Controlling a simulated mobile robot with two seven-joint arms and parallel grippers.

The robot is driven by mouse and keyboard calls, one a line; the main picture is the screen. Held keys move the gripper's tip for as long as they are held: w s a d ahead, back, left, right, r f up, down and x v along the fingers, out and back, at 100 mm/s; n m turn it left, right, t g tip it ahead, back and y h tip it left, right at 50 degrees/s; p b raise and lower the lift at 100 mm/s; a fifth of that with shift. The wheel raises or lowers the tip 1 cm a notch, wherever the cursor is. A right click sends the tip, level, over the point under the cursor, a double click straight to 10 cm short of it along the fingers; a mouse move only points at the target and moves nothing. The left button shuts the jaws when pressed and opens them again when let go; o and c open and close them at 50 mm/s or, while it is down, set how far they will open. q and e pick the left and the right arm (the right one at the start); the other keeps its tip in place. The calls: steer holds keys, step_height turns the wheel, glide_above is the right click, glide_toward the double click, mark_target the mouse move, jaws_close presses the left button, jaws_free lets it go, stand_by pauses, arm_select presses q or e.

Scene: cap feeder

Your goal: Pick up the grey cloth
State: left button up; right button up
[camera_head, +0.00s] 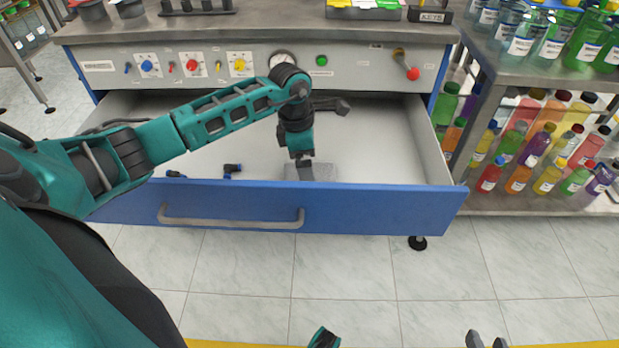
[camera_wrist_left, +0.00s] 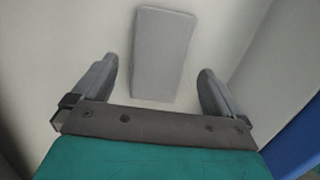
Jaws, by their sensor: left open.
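The grey cloth (camera_head: 323,173) is a flat, folded-looking rectangle lying on the floor of the open drawer (camera_head: 385,150), near its front wall. My left gripper (camera_head: 305,170) reaches down into the drawer over the cloth and hides part of it in the head view. In the left wrist view the cloth (camera_wrist_left: 163,50) shows in full length between the two spread fingers of my left gripper (camera_wrist_left: 158,70), with nothing held. My right gripper (camera_head: 487,340) is at the bottom edge of the head view, away from the drawer, with its fingers apart and empty.
Small dark-and-blue fittings (camera_head: 232,169) lie left of the cloth in the drawer. A blue drawer front (camera_head: 360,208) with a grey handle (camera_head: 232,222) stands before it. A control panel (camera_head: 350,65) is above. Shelves of bottles (camera_head: 545,150) stand right. The drawer's right part is clear.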

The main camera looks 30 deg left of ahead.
arm_select(q)
steer(key=shift+d+f, duration=0.1)
steer(key=shift+f, duration=0.8)
steer(key=shift+w+f, duration=0.1)
steer(key=shift+f, duration=0.1)
steer(key=c, duration=1.1)
arm_select(e)
steer(key=shift+w+f, duration=0.15)
arm_select(q)
steer(key=shift+r, duration=0.2)
step_height(320, 180, up, 20)
steer(key=p, duration=0.5)
steer(key=shift+f, duration=0.15)
arm_select(e)
steer(key=shift+s+d+r, duration=0.2)
steer(key=shift+d+r, duration=0.15)
steer(key=shift+r, duration=0.3)
steer(key=shift+s+d+r, duration=0.15)
steer(key=shift+d+r, duration=0.15)
steer(key=shift+r, duration=0.3)
